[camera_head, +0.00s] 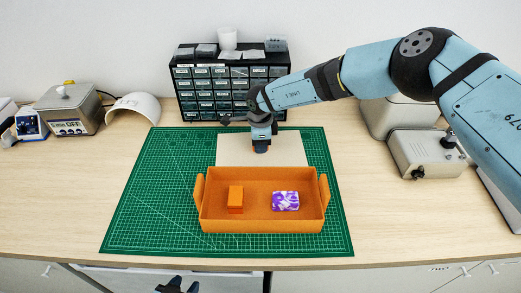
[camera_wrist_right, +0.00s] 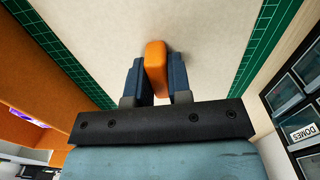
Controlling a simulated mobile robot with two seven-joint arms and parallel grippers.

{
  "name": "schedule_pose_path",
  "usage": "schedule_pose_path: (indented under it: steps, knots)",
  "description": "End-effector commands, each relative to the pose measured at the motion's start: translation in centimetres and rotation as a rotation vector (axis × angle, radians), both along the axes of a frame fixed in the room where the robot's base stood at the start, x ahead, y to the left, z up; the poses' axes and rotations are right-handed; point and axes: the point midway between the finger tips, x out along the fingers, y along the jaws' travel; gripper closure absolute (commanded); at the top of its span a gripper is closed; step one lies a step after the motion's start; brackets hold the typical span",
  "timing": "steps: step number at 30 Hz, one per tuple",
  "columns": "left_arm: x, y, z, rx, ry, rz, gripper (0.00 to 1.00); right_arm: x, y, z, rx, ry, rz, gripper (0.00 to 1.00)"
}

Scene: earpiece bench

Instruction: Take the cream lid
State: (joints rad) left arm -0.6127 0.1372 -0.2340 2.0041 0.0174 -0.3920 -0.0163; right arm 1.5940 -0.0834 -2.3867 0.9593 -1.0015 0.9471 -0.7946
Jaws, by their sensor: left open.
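A flat cream panel (camera_head: 235,148), which may be the cream lid, lies on the green mat behind the orange tray. It fills much of the right wrist view (camera_wrist_right: 210,30). My right gripper (camera_head: 261,149) points down over the panel. In the right wrist view, its dark fingers (camera_wrist_right: 158,85) press on both sides of a small orange piece (camera_wrist_right: 156,60). I cannot tell whether this piece is fixed to the panel or separate. My left gripper (camera_head: 176,286) is open and empty at the bottom edge, in front of the bench.
The orange tray (camera_head: 262,222) has two side handles and holds an orange block (camera_head: 235,197) and a purple-and-white box (camera_head: 285,201). A drawer cabinet (camera_head: 205,85) stands behind the panel. The green mat (camera_head: 160,190) is clear on the left.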

Motion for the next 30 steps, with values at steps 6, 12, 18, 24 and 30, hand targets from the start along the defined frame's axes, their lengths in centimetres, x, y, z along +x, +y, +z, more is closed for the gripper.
schedule_pose_path:
  steps: [6, 12, 18, 24, 30]
  knots:
    - [-0.1, 0.0, 0.0, 0.001, 0.003, 0.0, 0.57, 0.0, 0.0, 0.2, 0.0, 0.0, 0.0, 1.0]
    - [-0.1, 0.0, 0.5, 0.001, 0.004, 0.0, 0.57, 0.0, 0.0, 1.2, 0.0, -0.001, -0.001, 1.0]
    - [-0.1, 0.0, 1.2, 0.001, 0.004, -0.001, 0.57, 0.1, 0.0, 2.5, 0.001, -0.001, -0.002, 1.0]
    - [-0.1, 0.0, 1.8, 0.0, 0.004, 0.0, 0.57, 0.0, 0.0, 3.6, 0.0, -0.001, -0.001, 1.0]
    - [-0.1, -0.1, 2.4, -0.001, 0.003, 0.0, 0.57, 0.0, 0.0, 4.8, 0.0, 0.0, 0.0, 1.0]
